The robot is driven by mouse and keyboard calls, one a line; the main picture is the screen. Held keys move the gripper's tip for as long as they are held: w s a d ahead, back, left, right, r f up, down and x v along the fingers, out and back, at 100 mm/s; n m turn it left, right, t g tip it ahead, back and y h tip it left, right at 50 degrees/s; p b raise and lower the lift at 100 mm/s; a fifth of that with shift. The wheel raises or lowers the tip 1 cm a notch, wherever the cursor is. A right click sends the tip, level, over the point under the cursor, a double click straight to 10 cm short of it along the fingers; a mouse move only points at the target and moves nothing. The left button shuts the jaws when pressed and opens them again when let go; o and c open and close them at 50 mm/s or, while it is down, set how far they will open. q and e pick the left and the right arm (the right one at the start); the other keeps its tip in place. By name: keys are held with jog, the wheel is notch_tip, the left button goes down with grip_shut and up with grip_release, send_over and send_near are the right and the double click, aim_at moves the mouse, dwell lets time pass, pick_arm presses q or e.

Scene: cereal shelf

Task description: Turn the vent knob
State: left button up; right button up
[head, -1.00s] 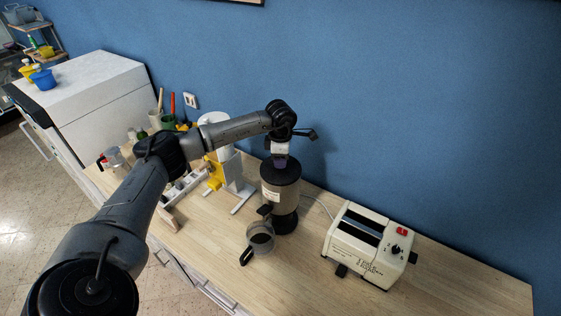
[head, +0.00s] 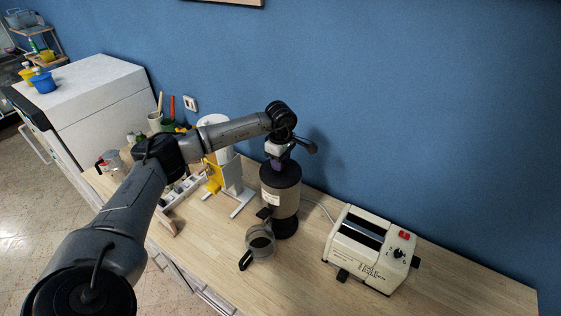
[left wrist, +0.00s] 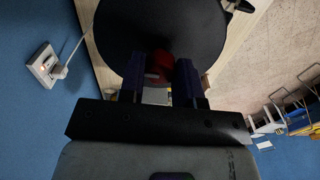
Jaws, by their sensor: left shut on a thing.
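A coffee machine (head: 281,195) with a dark round lid and a beige body stands on the wooden counter near the wall. Its dark lid (left wrist: 160,25) fills the top of the left wrist view. A small red knob (left wrist: 161,60) sits on the lid, between my left gripper's dark purple fingers. My left gripper (head: 280,162) points down onto the lid from above and is shut on the knob; the fingers hide most of it. In the head view the knob is hidden. My right gripper is not in view.
A glass carafe (head: 260,242) stands at the front of the machine. A cream toaster (head: 368,250) with a dial is to the right. A white and yellow stand (head: 232,178) is close to the left. A wall socket (left wrist: 45,66) with a plugged cord shows in the left wrist view.

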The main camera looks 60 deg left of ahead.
pick_arm(q)
jog(key=shift+r, duration=0.1)
dwell(0.3)
jog(key=o, duration=0.9)
jog(key=shift+o, duration=0.2)
jog(key=shift+r, duration=0.5)
notch_tip(320, 180, up, 13)
jog(key=b, duration=0.1)
jog(key=shift+f+b, duration=0.15)
jog(key=shift+b, duration=0.2)
